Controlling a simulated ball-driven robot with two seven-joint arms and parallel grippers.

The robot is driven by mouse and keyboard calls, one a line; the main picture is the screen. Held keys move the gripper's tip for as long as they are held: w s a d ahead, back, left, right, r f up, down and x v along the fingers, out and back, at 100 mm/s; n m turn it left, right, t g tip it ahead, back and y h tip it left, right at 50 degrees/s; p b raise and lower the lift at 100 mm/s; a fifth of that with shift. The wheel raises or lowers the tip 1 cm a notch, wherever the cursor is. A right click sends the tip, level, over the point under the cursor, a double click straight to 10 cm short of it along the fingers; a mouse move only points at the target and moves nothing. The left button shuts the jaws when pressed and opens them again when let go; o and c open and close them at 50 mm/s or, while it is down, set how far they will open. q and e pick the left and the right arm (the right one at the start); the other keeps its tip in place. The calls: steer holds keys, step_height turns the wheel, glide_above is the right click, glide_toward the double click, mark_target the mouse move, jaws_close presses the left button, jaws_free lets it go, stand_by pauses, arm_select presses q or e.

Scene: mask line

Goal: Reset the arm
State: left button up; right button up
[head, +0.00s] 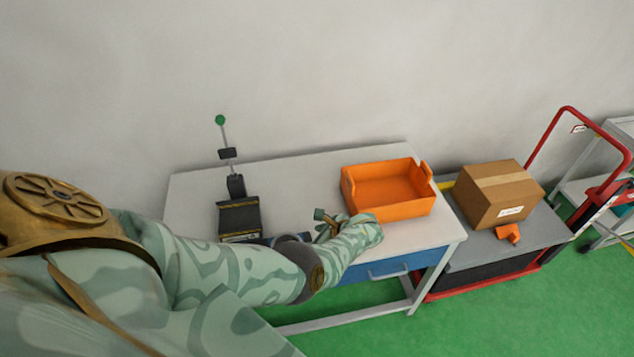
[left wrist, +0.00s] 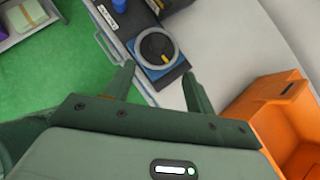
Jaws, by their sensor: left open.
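My left arm reaches in from the left in the head view, over the front of the white table (head: 300,167). My left gripper (head: 325,222) is above the table, just left of the orange bin (head: 390,211). In the left wrist view its two fingers (left wrist: 122,82) stand apart with nothing between them. A dark device with a round dial (left wrist: 156,49) lies beyond the fingertips. The orange bin also shows at the right of that view (left wrist: 262,105). My right gripper is not in view.
A black device with an upright post and green ball (head: 220,119) stands on the table's left. The bin looks empty. To the right, a cart with red handle (head: 567,108) carries a cardboard box (head: 497,195) and a small orange piece (head: 508,233). Green floor lies in front.

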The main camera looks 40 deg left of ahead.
arm_select(q)
steer(key=w+d+f+n+t+h+b, duration=0.2)
steer(key=w+d+f+n+t+h, duration=0.2)
steer(key=d+f+n, duration=0.25)
steer(key=s+d+f+n+t+h+b, duration=0.1)
steer(key=s+f+n+h+b, duration=0.15)
steer(key=f, duration=0.45)
steer(key=s+d+f+n+h+b, duration=0.1)
steer(key=s+d+f+n+b, duration=0.1)
steer(key=s+f+b, duration=0.35)
steer(key=s+f+g+b, duration=0.1)
steer(key=s+f+b, duration=0.2)
steer(key=s+f, duration=0.5)
steer(key=s+f+n+g+h+b, duration=0.1)
steer(key=s+f+b, duration=0.3)
steer(key=s, duration=1.3)
steer(key=s+f+n+g+b, duration=0.1)
steer(key=s+f+b, duration=0.3)
steer(key=s+f, duration=0.9)
steer(key=shift+a, duration=0.3)
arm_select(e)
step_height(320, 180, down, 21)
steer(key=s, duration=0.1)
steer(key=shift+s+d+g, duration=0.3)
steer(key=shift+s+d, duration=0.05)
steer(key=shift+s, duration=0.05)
arm_select(q)
steer(key=shift+h, duration=0.25)
